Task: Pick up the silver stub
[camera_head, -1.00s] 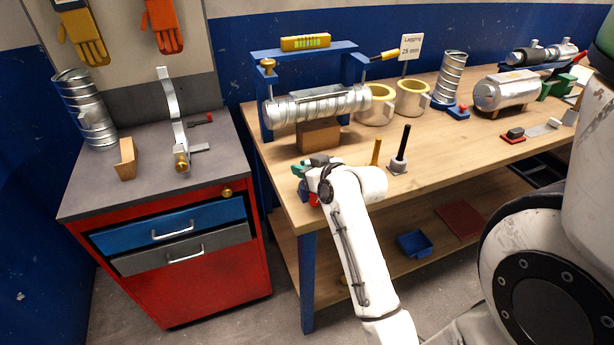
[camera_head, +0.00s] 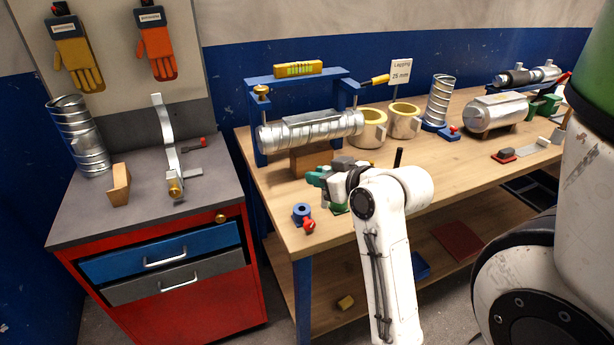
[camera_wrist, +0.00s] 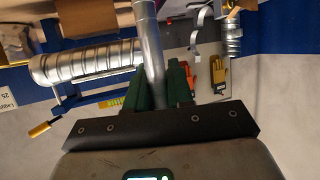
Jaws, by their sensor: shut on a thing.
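The silver stub (camera_wrist: 151,45) is a smooth, bright metal tube in the wrist view. Its lower part sits between the green fingers of my gripper (camera_wrist: 160,88), which are shut on it. The tube runs up past the fingertips to the top edge of that view. In the head view my gripper (camera_head: 320,177) is over the front left part of the workbench, in front of the long spiral duct. My own wrist hides much of the grip there, and I cannot clearly make out the stub in that view.
The spiral duct (camera_head: 312,130) lies under a blue frame (camera_head: 300,79) with a yellow level. Lagging rings (camera_head: 405,121) stand to its right. A blue spool with a red part (camera_head: 303,215) sits at the bench's front left corner. A red cabinet (camera_head: 170,300) stands left, across a gap.

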